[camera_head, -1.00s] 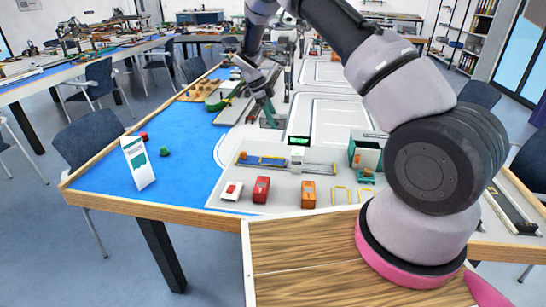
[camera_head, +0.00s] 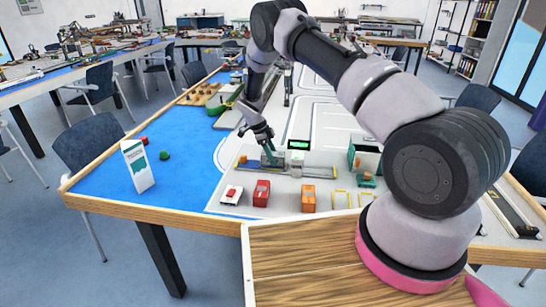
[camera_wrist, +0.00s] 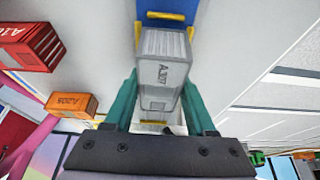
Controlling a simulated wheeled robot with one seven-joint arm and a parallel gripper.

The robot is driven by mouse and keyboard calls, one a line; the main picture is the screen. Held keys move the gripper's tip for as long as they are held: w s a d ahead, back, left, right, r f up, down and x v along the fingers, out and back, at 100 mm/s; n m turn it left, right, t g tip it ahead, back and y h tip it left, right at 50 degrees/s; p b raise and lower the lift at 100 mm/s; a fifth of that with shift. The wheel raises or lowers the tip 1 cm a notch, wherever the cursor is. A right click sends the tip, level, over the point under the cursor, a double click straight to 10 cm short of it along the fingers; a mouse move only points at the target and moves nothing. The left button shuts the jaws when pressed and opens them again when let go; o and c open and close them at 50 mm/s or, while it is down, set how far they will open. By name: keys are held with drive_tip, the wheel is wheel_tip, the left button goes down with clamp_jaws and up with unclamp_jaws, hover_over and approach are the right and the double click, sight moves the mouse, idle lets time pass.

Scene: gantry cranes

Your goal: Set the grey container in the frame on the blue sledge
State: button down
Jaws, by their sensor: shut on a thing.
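A grey container (camera_wrist: 163,62) with dark lettering sits between my gripper's two teal fingers (camera_wrist: 160,88) in the wrist view. My gripper (camera_head: 269,156) is shut on it, low over the crane area in the head view. The blue sledge (camera_wrist: 165,5) shows beyond the container, with a yellow bar across it. Yellow frame parts (camera_wrist: 190,33) show beside the container's far end and below its near end. In the head view the sledge (camera_head: 249,163) is partly hidden by my gripper. I cannot tell whether the container touches the frame.
A red container (camera_head: 261,193), an orange container (camera_head: 308,198) and a white block with a red top (camera_head: 231,194) stand in front on the grey board. Empty yellow outlines (camera_head: 341,199) lie right of them. A teal-green box structure (camera_head: 365,155) stands to the right. A white sign (camera_head: 138,166) stands left.

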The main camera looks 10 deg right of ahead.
drive_tip(key=shift+f, duration=0.6)
drive_tip(key=shift+c, duration=1.1)
unclamp_jaws()
drive_tip(key=shift+r, duration=0.15)
